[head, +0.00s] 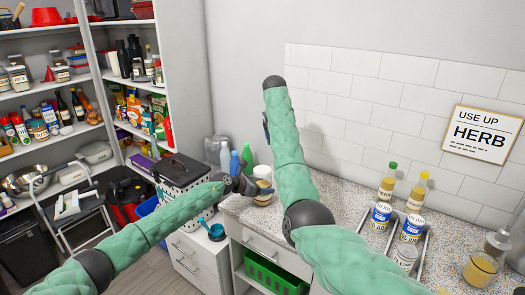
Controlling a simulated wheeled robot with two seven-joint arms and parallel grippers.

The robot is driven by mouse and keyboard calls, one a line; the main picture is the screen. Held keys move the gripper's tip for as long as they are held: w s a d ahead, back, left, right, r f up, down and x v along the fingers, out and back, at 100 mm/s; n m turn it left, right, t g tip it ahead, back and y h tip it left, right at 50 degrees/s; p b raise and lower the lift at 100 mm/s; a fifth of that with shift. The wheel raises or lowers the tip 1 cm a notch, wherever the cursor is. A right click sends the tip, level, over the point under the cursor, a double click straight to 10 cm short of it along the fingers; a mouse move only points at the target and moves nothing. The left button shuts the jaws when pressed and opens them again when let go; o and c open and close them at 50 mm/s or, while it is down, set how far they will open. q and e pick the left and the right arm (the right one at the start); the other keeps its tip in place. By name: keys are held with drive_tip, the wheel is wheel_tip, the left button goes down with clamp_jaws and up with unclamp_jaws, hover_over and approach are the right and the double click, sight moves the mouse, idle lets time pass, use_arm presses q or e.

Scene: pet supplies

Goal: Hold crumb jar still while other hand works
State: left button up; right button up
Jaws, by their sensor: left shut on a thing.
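The crumb jar (263,192), small with a pale lid and tan contents, stands upright near the left end of the speckled counter. My left gripper (250,187) reaches it from the left and is shut on its side. My right arm rises across the middle of the head view, just right of the jar. Its gripper is mostly hidden behind the green forearm; only a dark sliver shows at the forearm's left edge, so its jaws cannot be made out.
Bottles (235,163) stand behind the jar. A black-and-white basket (182,172) is left of the counter. Cans (412,228), sauce bottles (387,181) and a glass jar (481,268) stand at the right. A HERB sign (482,135) hangs on the tiled wall.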

drive_tip(key=w+d+r+n+t+h, duration=0.2)
drive_tip(key=w+d+r+n+h, duration=0.15)
drive_tip(key=r, duration=0.45)
drive_tip(key=s+a+f+n+y, duration=0.1)
drive_tip(key=f+n, duration=0.3)
drive_tip(key=n, duration=0.5)
drive_tip(key=s+a+f+n+g+y, duration=0.1)
drive_tip(key=a+f+n, duration=0.3)
drive_tip(key=n, duration=0.6)
drive_tip(key=s+a+f+n+g+y, duration=0.1)
drive_tip(key=s+a+f+n, duration=0.2)
drive_tip(key=n, duration=0.7)
drive_tip(key=shift+s+f+y, duration=0.3)
drive_tip(key=shift+f+y, duration=0.05)
drive_tip(key=shift+f, duration=0.3)
drive_tip(key=n, duration=0.1)
drive_tip(key=a+n, duration=0.1)
drive_tip(key=n, duration=0.1)
drive_tip(key=s+n+g+y, duration=0.1)
drive_tip(key=n, duration=0.1)
drive_tip(key=shift+a+f+n, duration=0.1)
drive_tip(key=shift+a+n, duration=0.15)
drive_tip(key=shift+a, duration=0.05)
drive_tip(key=n, duration=0.4)
drive_tip(key=shift+s+a, duration=0.1)
drive_tip(key=shift+a, duration=0.3)
drive_tip(key=n, duration=0.6)
drive_tip(key=shift+y, duration=0.3)
